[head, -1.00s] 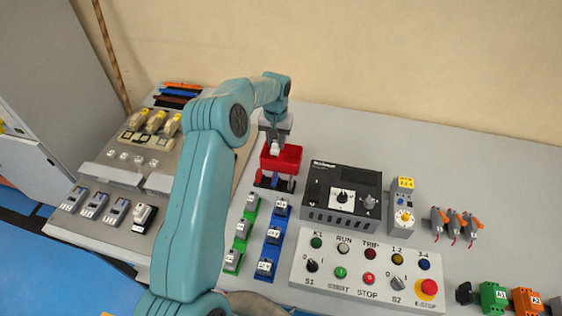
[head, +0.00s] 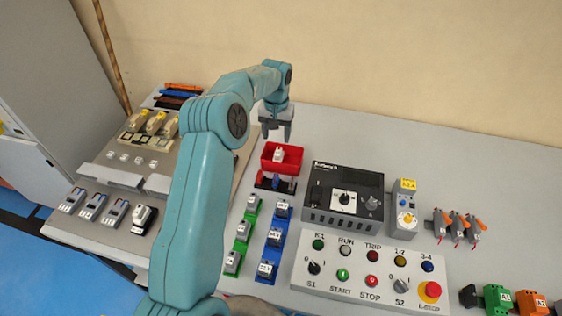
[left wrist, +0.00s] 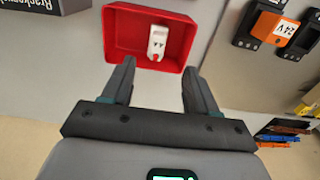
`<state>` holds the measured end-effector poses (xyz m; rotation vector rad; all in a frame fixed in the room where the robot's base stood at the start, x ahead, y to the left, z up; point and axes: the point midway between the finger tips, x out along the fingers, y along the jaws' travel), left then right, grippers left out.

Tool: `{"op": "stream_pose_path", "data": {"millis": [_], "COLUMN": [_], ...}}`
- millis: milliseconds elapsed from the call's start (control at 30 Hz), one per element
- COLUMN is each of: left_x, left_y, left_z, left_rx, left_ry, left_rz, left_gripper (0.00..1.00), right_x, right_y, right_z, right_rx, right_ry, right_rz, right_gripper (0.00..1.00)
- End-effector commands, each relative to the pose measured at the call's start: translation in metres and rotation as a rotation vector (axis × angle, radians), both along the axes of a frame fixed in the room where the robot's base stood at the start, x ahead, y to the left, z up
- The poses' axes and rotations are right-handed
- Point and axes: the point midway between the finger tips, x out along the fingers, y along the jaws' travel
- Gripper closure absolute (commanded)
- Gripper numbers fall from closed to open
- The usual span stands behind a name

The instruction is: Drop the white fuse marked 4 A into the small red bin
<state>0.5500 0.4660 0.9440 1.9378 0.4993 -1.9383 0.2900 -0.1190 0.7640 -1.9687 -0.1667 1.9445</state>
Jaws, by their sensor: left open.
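The white fuse (head: 279,155) lies inside the small red bin (head: 292,166), near the middle. In the left wrist view the fuse (left wrist: 157,42) rests on the floor of the red bin (left wrist: 122,38), toward one side, with a dark marking too small to read surely. My left gripper (head: 277,138) is open and empty, above and behind the bin in the head view. In the left wrist view its two spread fingers (left wrist: 158,88) are at the bin's near edge, and nothing is between them. My right gripper is not in view.
Green and blue labelled blocks (head: 270,240) stand in front of the bin. A black controller box (head: 342,197) stands right of it, with a white button panel (head: 370,270) in front. A grey board with switches (head: 125,180) is at left. The table behind is clear.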

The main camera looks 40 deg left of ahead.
Motion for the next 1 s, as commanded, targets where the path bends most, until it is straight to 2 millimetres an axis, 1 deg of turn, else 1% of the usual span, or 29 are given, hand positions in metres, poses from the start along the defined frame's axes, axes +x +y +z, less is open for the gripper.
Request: {"op": "stream_pose_path", "data": {"millis": [33, 200, 300, 433, 500, 600, 1000], "left_x": [0.001, 0.001, 0.001, 0.000, 0.000, 0.000, -0.001], "left_y": [0.000, 0.000, 0.000, 0.001, 0.000, 0.000, 0.000], "left_z": [0.013, 0.060, 0.084, 0.107, 0.114, 0.119, 0.121], "left_rx": [0.002, 0.000, 0.000, -0.001, -0.002, -0.002, -0.002], "left_ry": [-0.007, -0.007, -0.006, -0.002, -0.001, -0.001, 0.000], "left_rz": [-0.001, -0.001, -0.001, -0.001, -0.002, -0.002, -0.002], "left_gripper": [0.41, 0.41, 0.41, 0.41, 0.41, 0.41, 0.41], "right_x": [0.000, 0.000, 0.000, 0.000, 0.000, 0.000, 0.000], "right_y": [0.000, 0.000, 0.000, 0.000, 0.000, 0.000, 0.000], "right_z": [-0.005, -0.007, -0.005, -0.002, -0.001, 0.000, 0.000], "right_rx": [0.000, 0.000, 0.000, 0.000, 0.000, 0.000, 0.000], "right_ry": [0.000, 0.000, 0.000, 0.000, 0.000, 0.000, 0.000], "right_rz": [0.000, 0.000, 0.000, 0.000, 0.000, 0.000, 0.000], "right_gripper": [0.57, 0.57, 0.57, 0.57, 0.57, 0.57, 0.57]}}
